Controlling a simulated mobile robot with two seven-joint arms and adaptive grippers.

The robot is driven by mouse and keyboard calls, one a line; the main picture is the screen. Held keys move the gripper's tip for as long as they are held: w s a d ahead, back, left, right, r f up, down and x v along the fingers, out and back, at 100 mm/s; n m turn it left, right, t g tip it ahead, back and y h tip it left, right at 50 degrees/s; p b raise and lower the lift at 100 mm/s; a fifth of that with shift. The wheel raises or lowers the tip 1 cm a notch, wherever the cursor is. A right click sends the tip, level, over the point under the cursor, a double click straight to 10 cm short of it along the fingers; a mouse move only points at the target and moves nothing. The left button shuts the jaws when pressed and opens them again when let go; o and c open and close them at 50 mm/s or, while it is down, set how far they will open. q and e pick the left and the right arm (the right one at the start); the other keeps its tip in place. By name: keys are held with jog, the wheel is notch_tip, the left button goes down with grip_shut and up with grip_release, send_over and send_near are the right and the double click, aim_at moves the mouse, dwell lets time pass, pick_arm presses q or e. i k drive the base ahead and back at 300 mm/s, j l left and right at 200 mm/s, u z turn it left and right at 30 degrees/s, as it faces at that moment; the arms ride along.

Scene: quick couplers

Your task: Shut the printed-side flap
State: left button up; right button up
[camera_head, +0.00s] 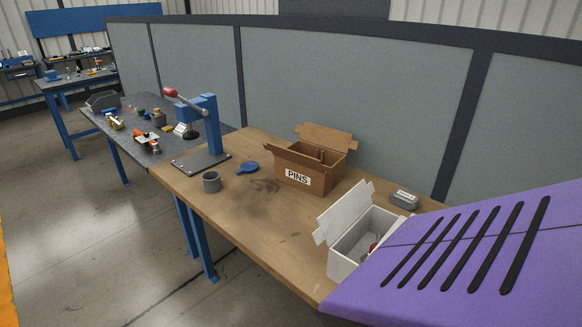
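A brown cardboard box (329,179) stands on the wooden table, with a white label reading PINS (297,177) on its front side. Its top is open, and dividers or inner walls show inside. A back flap (329,136) stands up and leans away from the opening. Along the printed side's top edge, I cannot clearly tell how the flap lies; it does not cover the opening. Neither of my grippers is in view.
A white open box (346,262) with raised flaps holds something red at the table's front right. A grey cup (211,182), a blue round-headed item (247,168), a blue lever press (213,125) and a grey device (404,198) stand around. Bare wood (262,215) lies before the PINS box.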

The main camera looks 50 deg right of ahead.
aim_at(333, 222)
jog(key=i, duration=0.85)
jog(key=i+l, duration=0.15)
jog(key=i, duration=0.65)
jog(key=i+z, duration=0.15)
jog(key=i, duration=0.35)
jog(key=i+j+z, duration=0.1)
jog(key=i, duration=0.35)
jog(key=i+j+z, duration=0.15)
jog(key=i, duration=0.35)
jog(key=z, duration=5)
